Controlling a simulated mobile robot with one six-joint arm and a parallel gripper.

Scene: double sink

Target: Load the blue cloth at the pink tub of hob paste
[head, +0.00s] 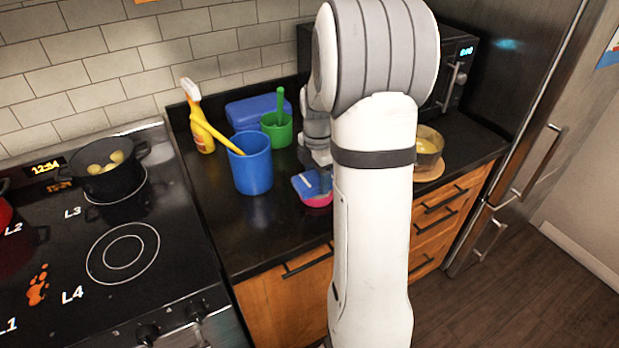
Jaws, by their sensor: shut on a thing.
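The blue cloth (306,184) is on top of the pink tub of hob paste (318,201), on the dark worktop near its front. Only a pink edge of the tub shows below the cloth. My gripper (324,176) is just above the tub, shut on the blue cloth. My own arm hides the right side of the gripper, the cloth and the tub.
A blue bucket (251,168) with a yellow-handled tool stands left of the tub. Behind are a green pot (275,131), a blue box (252,110) and a yellow spray bottle (201,133). The hob (172,262), left, has an orange stain (38,285).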

